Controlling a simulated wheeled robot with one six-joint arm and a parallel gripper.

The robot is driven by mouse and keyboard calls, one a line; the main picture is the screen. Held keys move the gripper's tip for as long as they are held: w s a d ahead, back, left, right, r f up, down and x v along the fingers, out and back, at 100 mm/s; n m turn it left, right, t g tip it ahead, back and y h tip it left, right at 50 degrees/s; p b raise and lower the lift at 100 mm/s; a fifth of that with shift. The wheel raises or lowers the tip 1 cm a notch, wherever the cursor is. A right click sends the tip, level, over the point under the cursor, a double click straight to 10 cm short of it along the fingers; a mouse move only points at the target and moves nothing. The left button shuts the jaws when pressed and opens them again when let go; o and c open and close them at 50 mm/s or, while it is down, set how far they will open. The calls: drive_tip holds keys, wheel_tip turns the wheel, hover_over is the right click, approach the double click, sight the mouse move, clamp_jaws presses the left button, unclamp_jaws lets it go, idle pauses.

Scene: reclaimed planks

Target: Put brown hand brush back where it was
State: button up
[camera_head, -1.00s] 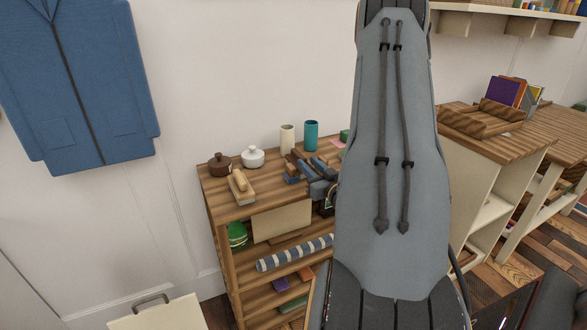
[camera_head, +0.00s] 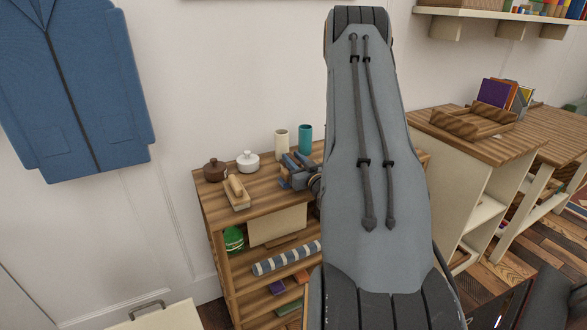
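A hand brush with a tan-brown wooden handle and a pale base (camera_head: 236,193) lies on the top of the wooden shelf unit (camera_head: 262,194), near its front left edge. My gripper (camera_head: 291,172) is low over the same top, to the right of this brush and apart from it. Its blue-grey fingers show beside my arm, with a little brown near them. I cannot tell whether that brown is a held thing or the wood behind. My arm hides the right part of the unit top.
A brown lidded pot (camera_head: 215,170), a white lidded pot (camera_head: 248,161), a cream cup (camera_head: 282,144) and a teal cup (camera_head: 305,139) stand along the back. A striped roll (camera_head: 286,258) and a green ball (camera_head: 233,239) are on the shelf below. A wooden tray (camera_head: 474,123) sits on the right-hand unit.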

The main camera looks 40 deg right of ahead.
clamp_jaws()
drive_tip(key=shift+r, duration=0.15)
